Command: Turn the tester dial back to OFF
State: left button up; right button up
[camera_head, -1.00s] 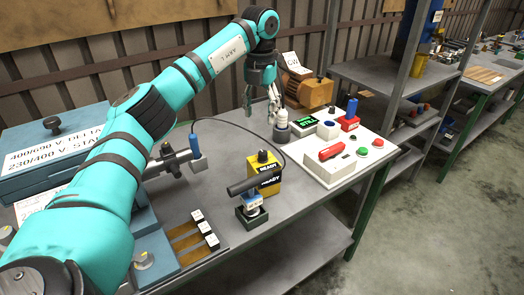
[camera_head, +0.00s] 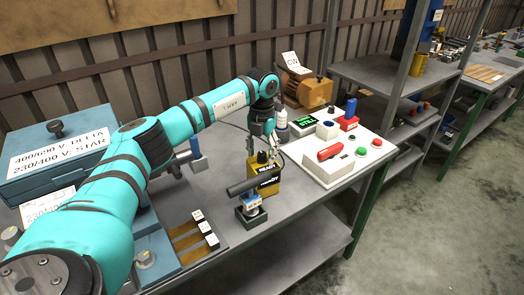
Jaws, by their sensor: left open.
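The yellow tester (camera_head: 266,184) with black READY labels stands on the grey bench. Its small black dial (camera_head: 262,157) is on top, partly hidden by my gripper, and its setting cannot be read. My left gripper (camera_head: 263,148) is open and points down right over the tester, its fingers on either side of the dial. I cannot tell whether they touch it. My right gripper is not in view.
A black cylindrical tool on a small stand (camera_head: 250,188) is close in front of the tester. A white panel (camera_head: 335,165) with a red handle and buttons lies to the right. A white-topped bottle (camera_head: 281,122) stands behind. A blue terminal box (camera_head: 60,145) is at the left.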

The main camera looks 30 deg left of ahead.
pick_arm(q)
jog(key=c, duration=1)
grip_shut()
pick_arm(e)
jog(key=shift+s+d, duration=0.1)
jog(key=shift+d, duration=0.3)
pick_arm(q)
jog(key=shift+n, duration=0.3)
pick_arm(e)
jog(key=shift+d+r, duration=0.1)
pick_arm(q)
jog(key=n+p, duration=0.1)
jog(key=n, duration=0.2)
jog(key=shift+r+n+p, duration=0.1)
jog(key=shift+n+p, duration=0.25)
jog(key=shift+n, duration=0.85)
jog(key=shift+n+p, duration=0.35)
jog(key=shift+n, duration=0.05)
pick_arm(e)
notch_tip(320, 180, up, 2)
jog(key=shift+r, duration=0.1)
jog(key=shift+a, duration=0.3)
